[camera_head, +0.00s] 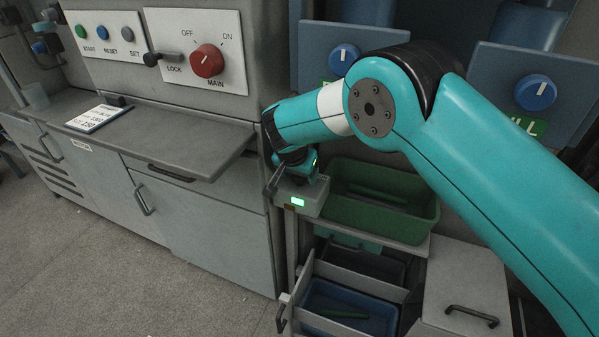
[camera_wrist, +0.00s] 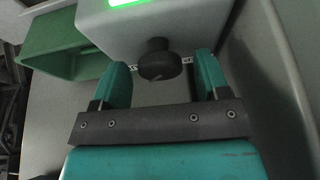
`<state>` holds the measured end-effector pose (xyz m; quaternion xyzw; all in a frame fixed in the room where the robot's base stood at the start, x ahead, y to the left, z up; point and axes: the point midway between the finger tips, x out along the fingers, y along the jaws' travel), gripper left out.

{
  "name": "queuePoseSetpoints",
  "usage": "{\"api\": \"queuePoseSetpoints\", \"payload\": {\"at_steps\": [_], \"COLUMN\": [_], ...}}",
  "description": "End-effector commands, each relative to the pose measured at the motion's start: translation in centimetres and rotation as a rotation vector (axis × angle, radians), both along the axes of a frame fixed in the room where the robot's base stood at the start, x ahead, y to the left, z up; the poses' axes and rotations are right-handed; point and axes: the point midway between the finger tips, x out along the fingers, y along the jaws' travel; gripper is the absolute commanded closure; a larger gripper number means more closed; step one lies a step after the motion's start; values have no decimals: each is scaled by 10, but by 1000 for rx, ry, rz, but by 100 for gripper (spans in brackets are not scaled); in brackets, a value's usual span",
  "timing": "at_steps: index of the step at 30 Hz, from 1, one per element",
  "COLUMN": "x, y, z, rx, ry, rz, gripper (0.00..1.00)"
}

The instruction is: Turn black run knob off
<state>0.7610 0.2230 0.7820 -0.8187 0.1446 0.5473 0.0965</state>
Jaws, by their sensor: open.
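The black run knob (camera_wrist: 159,62) sticks out of a grey box (camera_wrist: 185,22) with a lit green panel in the wrist view. My gripper (camera_wrist: 160,72) is open, with one teal finger on each side of the knob. A gap shows between the knob and each finger. A pale pointer mark shows faintly on the knob, and I cannot read its setting. In the head view the grey box (camera_head: 313,199) has a lit green light on its front. My gripper (camera_head: 292,168) is over it there, and the knob is hidden.
A green bin (camera_head: 425,214) is just right of the box. A grey counter (camera_head: 190,130) lies left. An open drawer holds a blue bin (camera_head: 350,309).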

Motion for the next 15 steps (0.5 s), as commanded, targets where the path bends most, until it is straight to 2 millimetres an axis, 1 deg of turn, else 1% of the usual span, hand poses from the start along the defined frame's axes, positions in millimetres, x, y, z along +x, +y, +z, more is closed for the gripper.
{"api": "queuePoseSetpoints", "payload": {"at_steps": [5, 6, 8, 9, 11, 12, 15], "x": [0, 0, 0, 0, 0, 0, 0], "y": [0, 0, 0, 0, 0, 0, 0], "z": [0, 0, 0, 0, 0, 0, 0], "rx": [1, 1, 1, 1, 0, 0, 0], "ry": [0, 0, 0, 0, 0, 0, 0], "rz": [0, 0, 0, 0, 0, 0, 1], "gripper": [31, 34, 47, 57, 70, 80, 80]}}
